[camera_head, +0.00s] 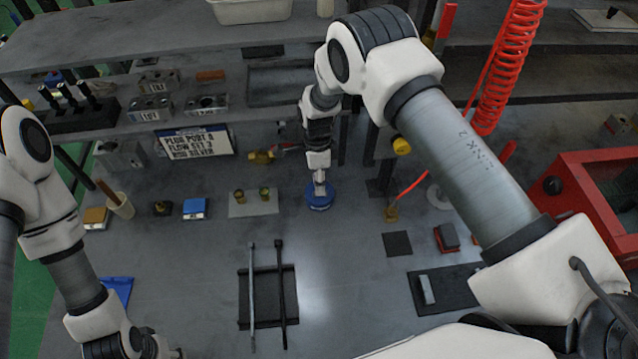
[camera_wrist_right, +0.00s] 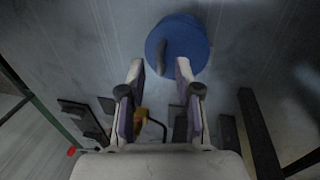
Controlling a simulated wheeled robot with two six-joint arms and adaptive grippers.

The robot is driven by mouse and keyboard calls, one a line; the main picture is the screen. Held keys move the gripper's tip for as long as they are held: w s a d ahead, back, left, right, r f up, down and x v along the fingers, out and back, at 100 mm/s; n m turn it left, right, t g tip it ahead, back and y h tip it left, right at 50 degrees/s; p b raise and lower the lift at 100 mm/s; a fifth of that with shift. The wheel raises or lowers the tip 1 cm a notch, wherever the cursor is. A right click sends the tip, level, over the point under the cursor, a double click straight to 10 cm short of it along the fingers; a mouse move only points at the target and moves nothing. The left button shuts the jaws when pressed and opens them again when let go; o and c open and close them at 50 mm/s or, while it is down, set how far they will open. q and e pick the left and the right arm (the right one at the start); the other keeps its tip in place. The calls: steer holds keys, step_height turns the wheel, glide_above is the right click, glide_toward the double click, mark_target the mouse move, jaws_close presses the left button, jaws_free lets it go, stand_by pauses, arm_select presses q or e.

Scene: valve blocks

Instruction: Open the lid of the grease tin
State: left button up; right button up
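The grease tin (camera_head: 320,198) is a round blue tin on the grey bench, near the middle of the head view. In the right wrist view, its blue top (camera_wrist_right: 190,45) lies just beyond my fingertips, and a small grey part stands up from it. The lid looks shut. My right gripper (camera_head: 319,186) points down over the tin and hides part of it. In the wrist view, its two fingers (camera_wrist_right: 159,68) are apart with nothing between them. My left gripper (camera_head: 160,350) is at the bottom left edge, mostly cut off, far from the tin.
A board with two brass fittings (camera_head: 253,203) lies left of the tin. A dark mat (camera_head: 267,318) with two long bars is in front. A sign (camera_head: 196,143) and metal valve blocks (camera_head: 150,108) stand behind. A red box (camera_head: 590,215) is at right. Bare bench surrounds the tin's front.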

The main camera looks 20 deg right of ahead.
steer(key=v, duration=1.1)
steer(key=shift+f, duration=0.1)
